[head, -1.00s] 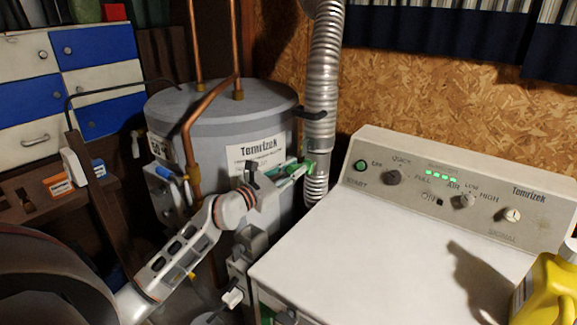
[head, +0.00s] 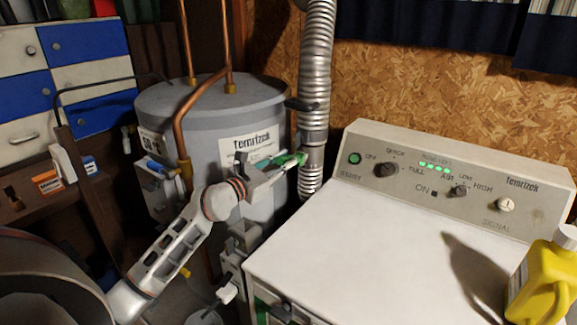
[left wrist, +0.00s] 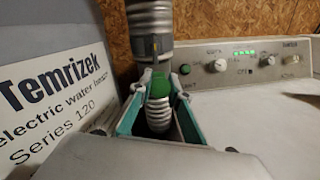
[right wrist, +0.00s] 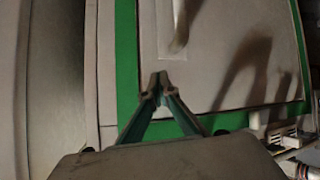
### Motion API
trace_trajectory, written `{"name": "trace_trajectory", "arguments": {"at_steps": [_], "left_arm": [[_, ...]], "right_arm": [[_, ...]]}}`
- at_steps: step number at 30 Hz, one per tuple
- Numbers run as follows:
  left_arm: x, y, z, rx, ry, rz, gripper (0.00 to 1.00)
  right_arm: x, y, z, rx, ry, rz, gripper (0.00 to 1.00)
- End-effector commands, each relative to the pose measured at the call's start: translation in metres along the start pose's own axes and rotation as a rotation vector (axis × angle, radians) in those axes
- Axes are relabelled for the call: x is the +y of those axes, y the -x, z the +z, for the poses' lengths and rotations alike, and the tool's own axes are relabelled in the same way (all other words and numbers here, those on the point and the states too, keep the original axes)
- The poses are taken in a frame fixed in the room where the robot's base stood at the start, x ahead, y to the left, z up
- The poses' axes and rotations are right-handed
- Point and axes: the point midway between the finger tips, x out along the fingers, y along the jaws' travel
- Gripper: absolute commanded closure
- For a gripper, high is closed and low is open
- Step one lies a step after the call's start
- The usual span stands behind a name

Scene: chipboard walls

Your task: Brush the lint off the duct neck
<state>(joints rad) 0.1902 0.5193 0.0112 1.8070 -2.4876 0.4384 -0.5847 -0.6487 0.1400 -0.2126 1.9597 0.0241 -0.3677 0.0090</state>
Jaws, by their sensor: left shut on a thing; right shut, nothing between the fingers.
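The silver ribbed duct (head: 316,75) rises behind the dryer, with its narrower ribbed neck (head: 309,180) low between the dryer and the grey water heater. My left gripper (head: 287,164) is shut on a green brush (head: 299,158), held right at the neck. In the left wrist view the green brush (left wrist: 161,84) sits between the fingertips, just below the duct's collar (left wrist: 151,46). I cannot tell whether the bristles touch the neck, and no lint can be made out. My right gripper (right wrist: 158,82) is shut and empty in front of a pale, green-edged panel (right wrist: 127,55).
The white dryer (head: 400,250) fills the right, with a yellow jug (head: 545,285) on its top. The water heater (head: 210,110) with copper pipes (head: 184,110) stands to the left of the duct. The dryer top's middle is clear.

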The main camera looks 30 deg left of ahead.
Motion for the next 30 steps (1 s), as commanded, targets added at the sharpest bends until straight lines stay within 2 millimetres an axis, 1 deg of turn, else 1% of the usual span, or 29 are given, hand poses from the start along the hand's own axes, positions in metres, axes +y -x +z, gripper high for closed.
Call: {"name": "trace_trajectory", "arguments": {"at_steps": [12, 15, 23, 30], "left_arm": [[0.026, 0.005, -0.008, 0.000, -0.004, 0.003, 1.00], [0.029, 0.005, -0.008, 0.000, -0.002, 0.002, 1.00], [0.027, 0.003, -0.003, -0.001, 0.000, 0.002, 1.00], [0.011, 0.001, 0.003, 0.000, 0.002, 0.000, 1.00]], "right_arm": [[-0.002, -0.010, 0.014, 0.002, 0.000, 0.000, 1.00], [-0.002, -0.011, 0.015, 0.002, 0.000, 0.000, 1.00], [-0.001, -0.005, 0.006, 0.003, 0.000, 0.001, 1.00], [0.001, 0.006, -0.009, 0.002, -0.001, 0.000, 1.00]]}}
